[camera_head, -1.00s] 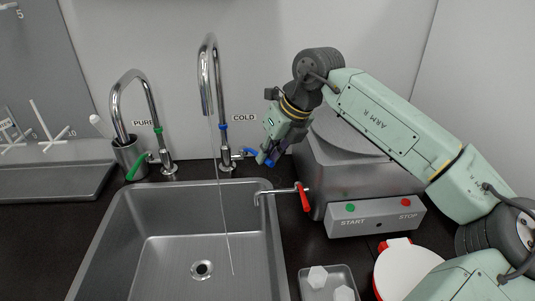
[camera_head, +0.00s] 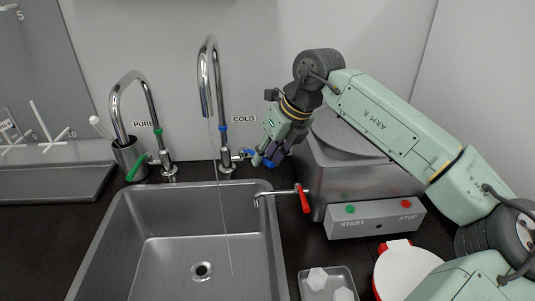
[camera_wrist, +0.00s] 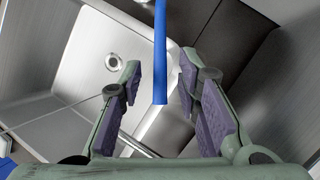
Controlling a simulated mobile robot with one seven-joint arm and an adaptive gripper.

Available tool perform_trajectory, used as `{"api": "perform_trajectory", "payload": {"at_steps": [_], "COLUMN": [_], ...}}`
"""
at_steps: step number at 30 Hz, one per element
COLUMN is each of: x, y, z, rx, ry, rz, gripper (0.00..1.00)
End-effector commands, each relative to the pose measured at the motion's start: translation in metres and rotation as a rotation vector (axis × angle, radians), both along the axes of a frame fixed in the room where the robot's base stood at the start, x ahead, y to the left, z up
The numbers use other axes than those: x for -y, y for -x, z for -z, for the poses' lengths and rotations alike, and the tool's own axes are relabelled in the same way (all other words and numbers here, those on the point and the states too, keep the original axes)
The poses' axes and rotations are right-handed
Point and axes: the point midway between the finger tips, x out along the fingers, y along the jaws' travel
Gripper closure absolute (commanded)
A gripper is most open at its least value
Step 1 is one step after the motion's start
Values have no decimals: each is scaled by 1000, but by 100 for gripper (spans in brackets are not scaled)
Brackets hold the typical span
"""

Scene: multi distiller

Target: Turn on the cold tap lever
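The cold tap (camera_head: 222,105) is a tall chrome gooseneck behind the sink, with a blue ring and a COLD label. Its blue lever (camera_head: 248,152) points right from the tap's base, and its far part is hidden behind my fingers. My gripper (camera_head: 262,161) is at the lever's right end. In the wrist view the lever (camera_wrist: 160,55) comes down from the top edge, and its tip lies between my two open fingers (camera_wrist: 158,95). Gaps show on both sides, so neither finger appears to touch it. A thin pale line, like a water stream, runs from the spout into the sink.
The pure tap (camera_head: 155,115) with a green lever (camera_head: 136,168) stands left. The sink (camera_head: 200,190) lies in front. A grey boiler (camera_head: 350,175) with start and stop buttons is right of my gripper. A small side spout has a red lever (camera_head: 304,198).

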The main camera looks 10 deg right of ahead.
Motion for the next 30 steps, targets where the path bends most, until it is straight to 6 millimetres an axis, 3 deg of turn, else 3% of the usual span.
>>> {"api": "perform_trajectory", "payload": {"at_steps": [7,21,30], "x": [7,38,42], "y": [4,26,29], "z": [-16,-98,-109], "rx": [0,1,0], "ry": [1,0,0], "rz": [3,1,-1], "gripper": [69,69,69]}}
